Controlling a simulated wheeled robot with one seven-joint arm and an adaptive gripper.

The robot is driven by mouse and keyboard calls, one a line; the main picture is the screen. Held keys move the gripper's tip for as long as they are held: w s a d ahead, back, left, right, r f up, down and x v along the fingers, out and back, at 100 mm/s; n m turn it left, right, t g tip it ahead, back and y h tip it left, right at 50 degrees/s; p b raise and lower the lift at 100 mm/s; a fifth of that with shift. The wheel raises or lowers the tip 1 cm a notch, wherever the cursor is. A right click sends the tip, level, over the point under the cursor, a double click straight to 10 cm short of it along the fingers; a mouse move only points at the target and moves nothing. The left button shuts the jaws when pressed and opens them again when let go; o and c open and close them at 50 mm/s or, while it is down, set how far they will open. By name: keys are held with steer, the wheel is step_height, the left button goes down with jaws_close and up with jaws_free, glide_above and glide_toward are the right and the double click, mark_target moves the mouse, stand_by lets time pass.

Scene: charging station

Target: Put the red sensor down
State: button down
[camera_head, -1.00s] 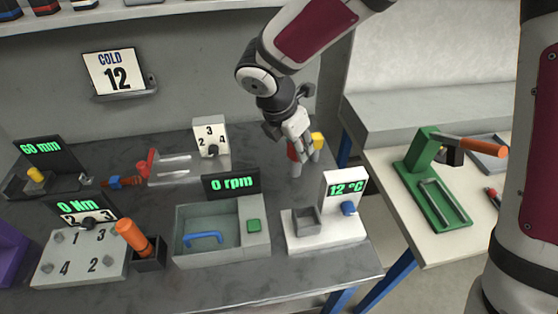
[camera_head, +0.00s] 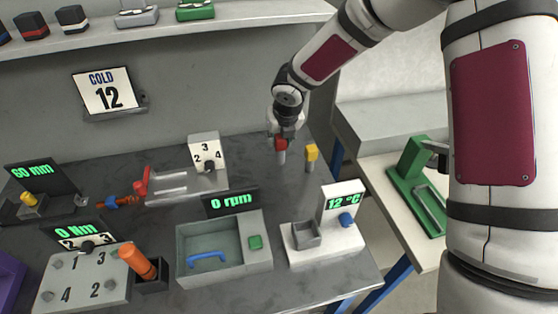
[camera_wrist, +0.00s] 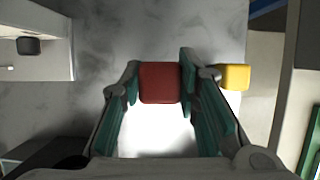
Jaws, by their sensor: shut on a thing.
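The red sensor (camera_head: 281,143) is a small red block on a pale lower part, upright at the back right of the grey bench. My gripper (camera_head: 281,140) is around its red top from above. In the wrist view the red sensor (camera_wrist: 160,83) sits between the two fingers of my gripper (camera_wrist: 160,88), which are shut on it. Its lower end is at or just above the bench top; I cannot tell whether it touches.
A yellow-topped sensor (camera_head: 311,153) stands close to the right; it also shows in the wrist view (camera_wrist: 234,77). A white device reading 12 °C (camera_head: 332,235) stands in front. A numbered dial box (camera_head: 205,153) is to the left. Bare bench (camera_head: 261,186) lies in front of the gripper.

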mark_target(280, 155)
steer(key=shift+f, duration=3.2)
steer(key=shift+f, duration=0.15)
steer(key=c, duration=1.2)
jaws_free()
steer(key=shift+s+d+r, duration=0.1)
steer(key=shift+r, duration=0.4)
steer(key=p+v, duration=0.1)
steer(key=v, duration=1)
steer(key=shift+s+r, duration=0.15)
